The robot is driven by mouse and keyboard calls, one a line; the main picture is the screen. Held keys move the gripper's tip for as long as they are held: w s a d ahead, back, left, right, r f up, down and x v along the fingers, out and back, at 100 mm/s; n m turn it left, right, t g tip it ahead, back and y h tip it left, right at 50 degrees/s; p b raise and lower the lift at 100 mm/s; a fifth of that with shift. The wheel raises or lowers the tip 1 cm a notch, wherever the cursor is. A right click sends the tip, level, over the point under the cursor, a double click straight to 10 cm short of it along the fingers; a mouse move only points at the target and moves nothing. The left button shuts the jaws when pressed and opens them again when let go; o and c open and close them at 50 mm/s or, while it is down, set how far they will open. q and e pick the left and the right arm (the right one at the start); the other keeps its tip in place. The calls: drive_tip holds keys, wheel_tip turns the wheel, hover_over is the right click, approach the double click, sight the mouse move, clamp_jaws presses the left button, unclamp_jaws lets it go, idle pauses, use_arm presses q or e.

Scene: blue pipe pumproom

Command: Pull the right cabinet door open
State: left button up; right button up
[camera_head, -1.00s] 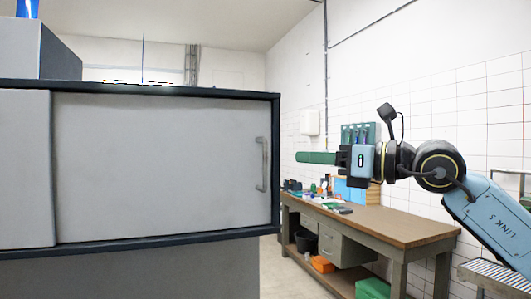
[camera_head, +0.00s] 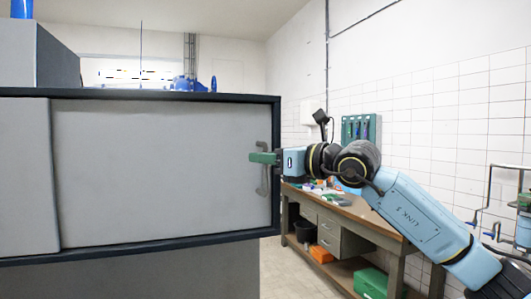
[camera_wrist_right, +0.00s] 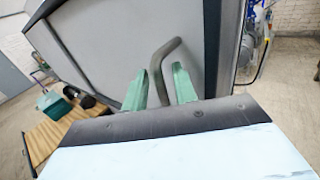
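The right cabinet door (camera_head: 150,170) is a flat light grey panel in a dark frame. It is shut, its right edge against the frame's right post. Its vertical grey bar handle (camera_head: 264,183) is near that edge. My right gripper (camera_head: 258,158) is at the upper part of the handle, with green fingers pointing left across it. In the right wrist view, the handle (camera_wrist_right: 163,68) runs between the two green fingers of my right gripper (camera_wrist_right: 160,88). The fingers stand apart, one on each side of the bar. My left gripper is not in view.
The left door panel (camera_head: 25,175) is beside the right one. A wooden workbench (camera_head: 345,215) with small items stands behind my right arm. An orange box (camera_head: 321,254) and a green box (camera_head: 371,283) are under it. Some floor is free between cabinet and bench.

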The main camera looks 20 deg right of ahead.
drive_tip(key=shift+w+a, duration=0.1)
drive_tip(key=shift+c, duration=0.3)
clamp_jaws()
